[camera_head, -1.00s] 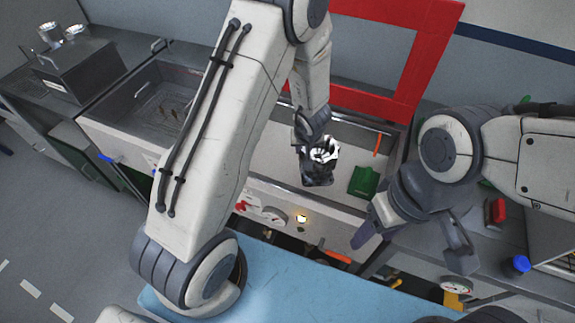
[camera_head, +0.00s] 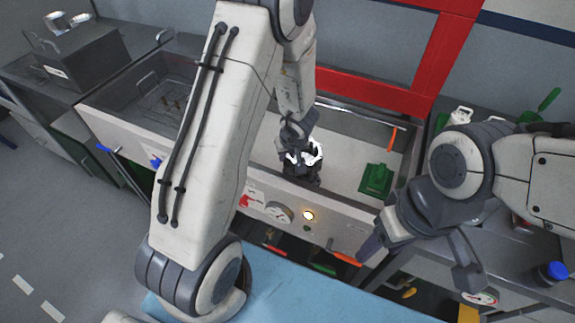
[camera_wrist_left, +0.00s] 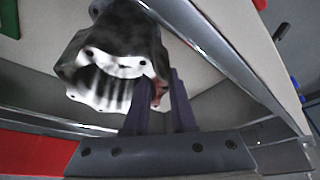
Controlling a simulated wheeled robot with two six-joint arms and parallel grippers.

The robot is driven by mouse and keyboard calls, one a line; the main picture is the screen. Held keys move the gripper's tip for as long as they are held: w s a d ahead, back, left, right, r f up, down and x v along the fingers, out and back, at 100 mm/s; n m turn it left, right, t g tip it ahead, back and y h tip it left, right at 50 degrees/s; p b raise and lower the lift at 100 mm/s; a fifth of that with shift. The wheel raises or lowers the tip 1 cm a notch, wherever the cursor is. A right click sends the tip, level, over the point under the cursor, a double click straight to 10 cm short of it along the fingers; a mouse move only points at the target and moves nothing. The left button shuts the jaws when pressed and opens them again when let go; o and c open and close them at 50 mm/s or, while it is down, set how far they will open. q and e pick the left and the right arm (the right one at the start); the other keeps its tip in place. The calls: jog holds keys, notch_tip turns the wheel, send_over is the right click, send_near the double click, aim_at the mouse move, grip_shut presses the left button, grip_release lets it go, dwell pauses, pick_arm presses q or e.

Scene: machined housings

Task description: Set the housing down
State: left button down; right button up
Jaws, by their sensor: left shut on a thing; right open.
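The housing (camera_head: 303,160) is a dark metal casting with a bright machined face, in the middle of the head view. My left gripper (camera_head: 292,138) is shut on it, over the pale-floored section of the long grey bench tub. In the left wrist view the housing (camera_wrist_left: 115,60) fills the upper left, its ribbed open face towards the camera, with the fingers (camera_wrist_left: 160,105) at its edge. I cannot tell whether its underside touches the floor of the tub. My right gripper (camera_head: 415,250) is open and empty, in front of the tub at the right.
A green block (camera_head: 376,180) lies in the tub to the right of the housing. A red frame (camera_head: 440,60) stands behind. The tub's front wall (camera_head: 340,222) carries knobs and a lit lamp (camera_head: 308,215). Pale floor lies free between housing and green block.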

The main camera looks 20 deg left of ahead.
pick_arm(q)
jog(key=shift+w+f+b, duration=0.1)
jog(key=shift+f+b, duration=0.95)
jog(key=shift+f, duration=0.55)
jog(key=shift+f, duration=0.2)
jog(key=c, duration=0.7)
grip_release()
jog(key=shift+c, duration=0.2)
jog(key=shift+r, duration=0.1)
